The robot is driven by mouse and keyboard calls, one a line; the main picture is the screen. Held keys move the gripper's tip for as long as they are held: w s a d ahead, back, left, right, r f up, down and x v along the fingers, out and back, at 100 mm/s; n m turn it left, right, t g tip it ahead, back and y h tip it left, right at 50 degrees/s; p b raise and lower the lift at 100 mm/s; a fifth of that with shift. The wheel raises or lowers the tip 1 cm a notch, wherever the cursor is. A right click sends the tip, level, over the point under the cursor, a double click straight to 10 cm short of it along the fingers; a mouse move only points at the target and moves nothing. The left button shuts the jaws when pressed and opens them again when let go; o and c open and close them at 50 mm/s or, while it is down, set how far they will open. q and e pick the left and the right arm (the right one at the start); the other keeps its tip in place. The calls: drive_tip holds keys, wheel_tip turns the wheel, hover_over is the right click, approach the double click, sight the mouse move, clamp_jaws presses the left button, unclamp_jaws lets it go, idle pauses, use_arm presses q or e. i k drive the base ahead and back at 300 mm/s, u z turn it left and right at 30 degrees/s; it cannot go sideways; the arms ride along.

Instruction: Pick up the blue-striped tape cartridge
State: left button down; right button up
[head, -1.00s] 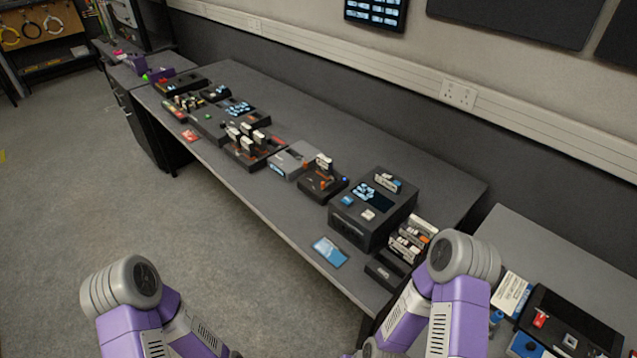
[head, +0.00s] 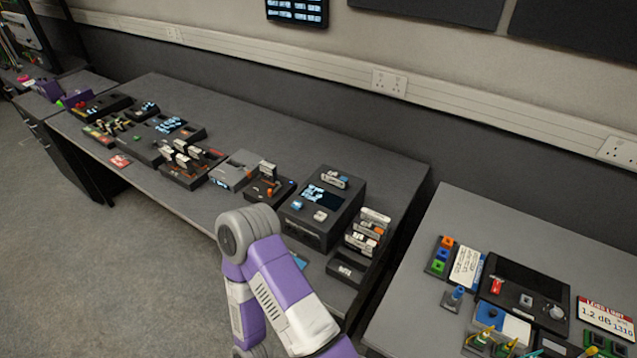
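Several small white, cartridge-like pieces stand in a dark rack (head: 345,270) at the right end of the long bench. One piece (head: 372,229) there shows orange; the stripes on the others are too small to tell. I cannot tell which piece is the blue-striped tape cartridge. One of my purple and grey arms covers the bench's front edge left of the rack. Neither gripper shows.
The long grey bench (head: 250,125) carries several devices along its left part; its back strip is clear. A gap separates it from a second grey table (head: 405,305) at right, holding a dark panel (head: 525,285), coloured blocks and cables. A wall stands behind.

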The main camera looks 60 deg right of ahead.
sight(340, 182)
drive_tip(key=i, duration=2.5)
drive_tip(key=z, duration=2.6)
